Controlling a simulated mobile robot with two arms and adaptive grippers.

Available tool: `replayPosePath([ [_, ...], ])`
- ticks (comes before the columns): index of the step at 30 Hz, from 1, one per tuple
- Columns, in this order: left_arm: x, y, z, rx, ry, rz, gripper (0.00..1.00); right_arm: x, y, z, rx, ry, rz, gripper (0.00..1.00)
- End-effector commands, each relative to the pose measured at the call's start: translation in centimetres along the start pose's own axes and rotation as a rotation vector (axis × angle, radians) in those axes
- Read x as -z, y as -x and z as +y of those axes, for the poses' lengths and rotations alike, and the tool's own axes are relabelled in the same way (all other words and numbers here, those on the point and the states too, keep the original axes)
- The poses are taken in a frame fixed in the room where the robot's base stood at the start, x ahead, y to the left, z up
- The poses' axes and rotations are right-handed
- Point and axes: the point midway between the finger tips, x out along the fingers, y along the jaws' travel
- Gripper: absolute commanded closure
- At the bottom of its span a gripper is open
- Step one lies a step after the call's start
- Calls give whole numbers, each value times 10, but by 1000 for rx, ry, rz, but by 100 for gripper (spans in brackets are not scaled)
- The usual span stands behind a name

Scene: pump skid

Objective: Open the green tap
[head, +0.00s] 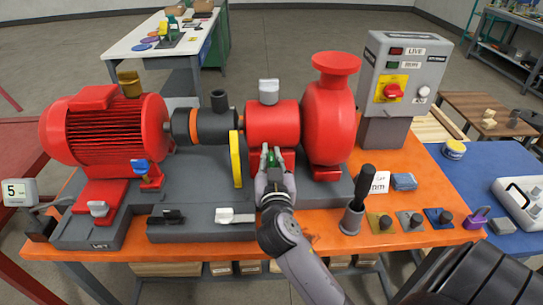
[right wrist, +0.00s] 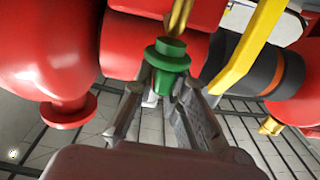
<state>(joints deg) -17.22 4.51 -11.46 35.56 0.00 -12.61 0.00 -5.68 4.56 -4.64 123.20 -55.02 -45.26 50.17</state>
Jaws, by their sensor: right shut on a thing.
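The green tap (head: 268,157) sits on the front of the red pump casing, low and near the middle of the skid, mostly hidden by my fingers. In the right wrist view the green tap (right wrist: 168,57) shows as a round stepped knob between the two fingers. My right gripper (head: 274,163) reaches up from the front and is shut on the green tap, with a finger on either side; it also shows in the right wrist view (right wrist: 165,88). My left gripper is not in view.
A yellow lever (head: 236,159) stands just left of the tap. The red pump volute (head: 328,115) is close on the right. A black-handled lever (head: 359,197) rises at the front right. A control box (head: 402,75) stands behind. The red motor (head: 105,130) is at the left.

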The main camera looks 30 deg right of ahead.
Motion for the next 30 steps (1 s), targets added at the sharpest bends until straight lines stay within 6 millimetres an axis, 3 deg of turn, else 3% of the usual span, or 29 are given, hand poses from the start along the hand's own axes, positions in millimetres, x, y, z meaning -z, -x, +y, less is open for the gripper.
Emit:
replayPosePath([
  [2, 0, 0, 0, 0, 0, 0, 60, 0, 0, 0, 0, 1, -1, 100],
  [3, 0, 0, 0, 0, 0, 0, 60, 0, 0, 0, 0, 1, -1, 86],
  [12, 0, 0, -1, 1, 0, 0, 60, 0, 0, 0, 0, 1, 0, 67],
  [23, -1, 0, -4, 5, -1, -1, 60, -1, 5, 0, 0, 0, -1, 67],
  [30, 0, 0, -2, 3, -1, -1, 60, -3, 47, -1, 1, -2, -7, 67],
])
